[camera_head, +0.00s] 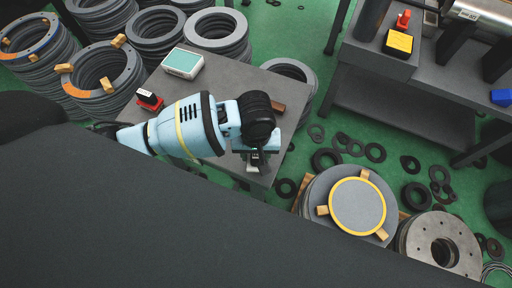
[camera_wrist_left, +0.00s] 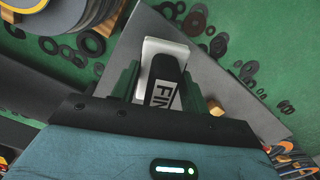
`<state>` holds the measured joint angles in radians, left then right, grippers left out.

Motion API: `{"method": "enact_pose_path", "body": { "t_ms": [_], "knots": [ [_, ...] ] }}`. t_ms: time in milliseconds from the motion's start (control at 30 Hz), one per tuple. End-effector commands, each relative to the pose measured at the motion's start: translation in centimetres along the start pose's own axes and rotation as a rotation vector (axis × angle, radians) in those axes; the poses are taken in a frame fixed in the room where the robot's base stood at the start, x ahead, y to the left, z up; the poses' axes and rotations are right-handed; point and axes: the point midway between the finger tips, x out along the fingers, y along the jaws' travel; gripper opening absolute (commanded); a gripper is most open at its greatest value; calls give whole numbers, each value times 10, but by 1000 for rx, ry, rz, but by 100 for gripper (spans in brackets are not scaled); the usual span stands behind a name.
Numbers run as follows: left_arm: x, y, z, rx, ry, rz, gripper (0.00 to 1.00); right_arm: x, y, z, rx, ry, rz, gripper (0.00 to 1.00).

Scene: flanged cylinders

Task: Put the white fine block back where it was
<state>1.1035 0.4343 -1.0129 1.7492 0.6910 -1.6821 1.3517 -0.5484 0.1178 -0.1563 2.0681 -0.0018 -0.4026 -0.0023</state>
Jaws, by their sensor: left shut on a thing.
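The white fine block (camera_wrist_left: 166,49) shows in the left wrist view, pale with a black part lettered "FIN", the rest of the word hidden. My left gripper (camera_wrist_left: 160,82) is shut on it, a finger on each side. In the head view my left gripper (camera_head: 257,158) is over the near right corner of the grey table (camera_head: 225,85), and the block is mostly hidden there. I cannot tell whether the block touches the tabletop. My right gripper is not in view.
On the table are a red block (camera_head: 150,99), a teal-topped white box (camera_head: 183,62) and a brown piece (camera_head: 278,106). A round stack with a yellow-rimmed disc (camera_head: 357,205) stands right of the table. Black rings (camera_head: 326,159) litter the green floor.

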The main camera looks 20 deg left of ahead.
Motion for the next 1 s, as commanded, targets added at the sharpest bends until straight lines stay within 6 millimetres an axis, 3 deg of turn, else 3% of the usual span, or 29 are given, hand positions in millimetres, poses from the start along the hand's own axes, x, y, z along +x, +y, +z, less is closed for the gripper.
{"method": "enact_pose_path", "body": {
  "t_ms": [133,400,533,733,1000],
  "knots": [
    [2,-1,-18,-1,0,-1,20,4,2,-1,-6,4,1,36],
    [2,0,-24,2,0,0,20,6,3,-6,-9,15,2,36],
    [3,-1,-36,-2,1,0,20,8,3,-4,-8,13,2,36],
    [35,-2,-35,0,-1,-2,20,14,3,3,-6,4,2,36],
    [38,-1,-35,1,2,1,20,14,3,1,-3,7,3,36]
  ]
}}
